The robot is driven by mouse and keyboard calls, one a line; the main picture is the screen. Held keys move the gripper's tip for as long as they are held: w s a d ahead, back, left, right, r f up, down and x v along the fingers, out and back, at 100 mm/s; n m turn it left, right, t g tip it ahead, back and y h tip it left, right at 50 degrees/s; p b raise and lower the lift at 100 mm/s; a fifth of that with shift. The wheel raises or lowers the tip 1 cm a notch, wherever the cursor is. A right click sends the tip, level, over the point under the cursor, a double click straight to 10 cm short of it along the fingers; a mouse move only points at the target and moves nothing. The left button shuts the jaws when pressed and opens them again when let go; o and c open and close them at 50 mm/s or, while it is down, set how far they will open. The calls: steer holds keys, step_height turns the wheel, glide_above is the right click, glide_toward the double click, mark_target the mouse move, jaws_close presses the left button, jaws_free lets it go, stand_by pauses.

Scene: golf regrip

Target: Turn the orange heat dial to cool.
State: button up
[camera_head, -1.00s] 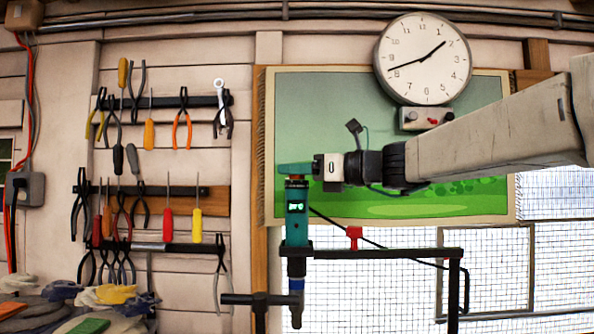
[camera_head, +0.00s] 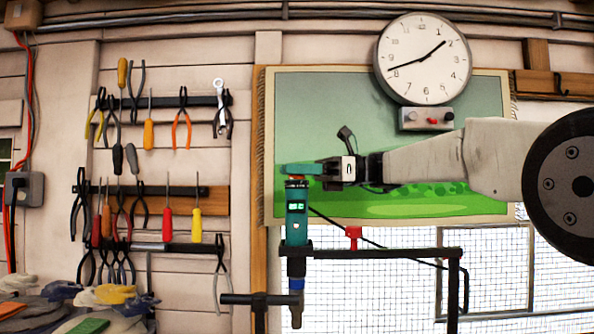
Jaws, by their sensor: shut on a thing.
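A teal upright heat tool (camera_head: 297,228) with a small lit display (camera_head: 293,207) stands in the black stand left of centre. The orange dial (camera_head: 297,179) shows as a thin band at its top, mostly hidden. My gripper (camera_head: 299,169) reaches in from the right, level with the tool's top. Teal pieces at its end lie over the dial, and it is shut on the dial. The dial's markings are too small to read.
The black stand (camera_head: 385,251) has a red clamp knob (camera_head: 353,237). A green picture (camera_head: 400,130) and a clock (camera_head: 422,58) are behind my arm. Racks of hand tools hang on the left wall. Gloves (camera_head: 110,295) lie at the lower left.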

steer(key=shift+n+g, duration=0.5)
steer(key=shift+g, duration=0.2)
steer(key=shift+g+h, duration=0.3)
steer(key=o, duration=0.9)
steer(key=shift+o, duration=0.2)
steer(key=v, duration=0.7)
steer(key=shift+w+d, duration=0.15)
steer(key=shift+d, duration=0.25)
